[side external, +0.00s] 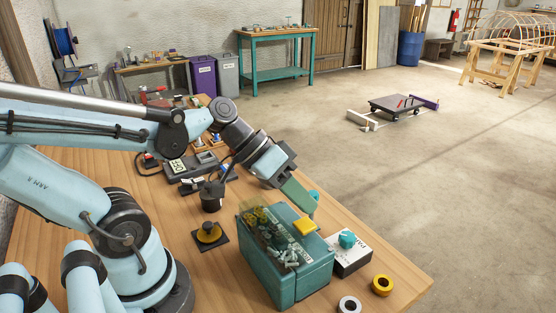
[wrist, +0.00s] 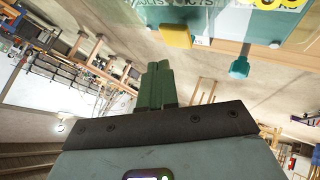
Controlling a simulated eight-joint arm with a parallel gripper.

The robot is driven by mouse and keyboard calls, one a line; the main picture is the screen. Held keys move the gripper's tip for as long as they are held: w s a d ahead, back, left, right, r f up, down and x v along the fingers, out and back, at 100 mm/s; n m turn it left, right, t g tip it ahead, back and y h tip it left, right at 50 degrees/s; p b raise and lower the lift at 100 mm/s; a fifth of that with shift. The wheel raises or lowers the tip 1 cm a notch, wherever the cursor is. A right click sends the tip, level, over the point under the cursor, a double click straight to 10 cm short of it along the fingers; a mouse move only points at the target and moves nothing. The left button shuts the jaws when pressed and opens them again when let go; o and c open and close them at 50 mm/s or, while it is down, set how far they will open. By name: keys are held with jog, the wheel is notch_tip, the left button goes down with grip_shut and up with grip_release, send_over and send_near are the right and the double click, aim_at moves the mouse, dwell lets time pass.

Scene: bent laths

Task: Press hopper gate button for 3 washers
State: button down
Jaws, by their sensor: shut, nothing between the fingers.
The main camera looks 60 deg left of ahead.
aim_at(300, 222)
jog(key=shift+r, duration=2)
dwell(1.0)
notch_tip(300, 222, up, 4)
jog(key=shift+f, duration=0.1)
jog(key=shift+f, duration=0.15)
dwell(0.4)
jog(key=shift+f, duration=4.25)
jog(key=shift+f, duration=0.2)
jog(key=shift+f, duration=0.25)
